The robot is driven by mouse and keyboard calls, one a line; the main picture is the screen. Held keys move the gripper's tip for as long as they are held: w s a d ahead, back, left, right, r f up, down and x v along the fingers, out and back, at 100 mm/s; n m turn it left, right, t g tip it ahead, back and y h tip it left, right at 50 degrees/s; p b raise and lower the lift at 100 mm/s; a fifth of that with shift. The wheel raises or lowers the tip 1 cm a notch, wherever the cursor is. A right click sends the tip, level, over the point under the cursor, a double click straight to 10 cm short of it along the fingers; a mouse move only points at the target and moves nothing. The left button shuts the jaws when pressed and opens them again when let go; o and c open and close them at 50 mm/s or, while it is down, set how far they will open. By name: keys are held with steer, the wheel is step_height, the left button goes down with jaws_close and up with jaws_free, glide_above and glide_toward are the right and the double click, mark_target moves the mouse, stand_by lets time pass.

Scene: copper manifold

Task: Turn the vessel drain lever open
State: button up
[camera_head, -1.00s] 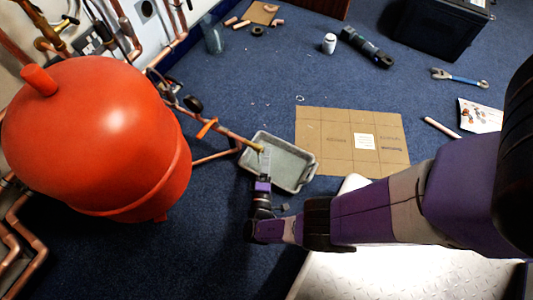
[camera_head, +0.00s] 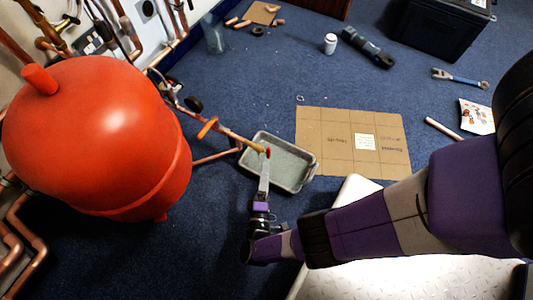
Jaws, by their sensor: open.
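The red vessel (camera_head: 100,135) stands at the left. A copper pipe (camera_head: 235,138) runs from the pipework beside it toward a grey tray (camera_head: 308,175) on the floor. An orange lever (camera_head: 207,128) sits on this pipe, slanting across it. The pipe's brassy end is over the tray. My gripper (camera_head: 266,155) is open, with its fingers reaching up the picture over the tray, close to the pipe end and right of the orange lever. Only one finger shows clearly. I cannot tell whether it touches the pipe.
Flat cardboard (camera_head: 340,140) lies right of the tray. A white can (camera_head: 330,43), a dark tool (camera_head: 367,47), a wrench (camera_head: 460,78) and a black crate (camera_head: 440,28) are farther back. Copper pipes (camera_head: 20,235) run along the left wall. Blue carpet between them is clear.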

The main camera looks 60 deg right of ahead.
steer(key=shift+v, duration=0.8)
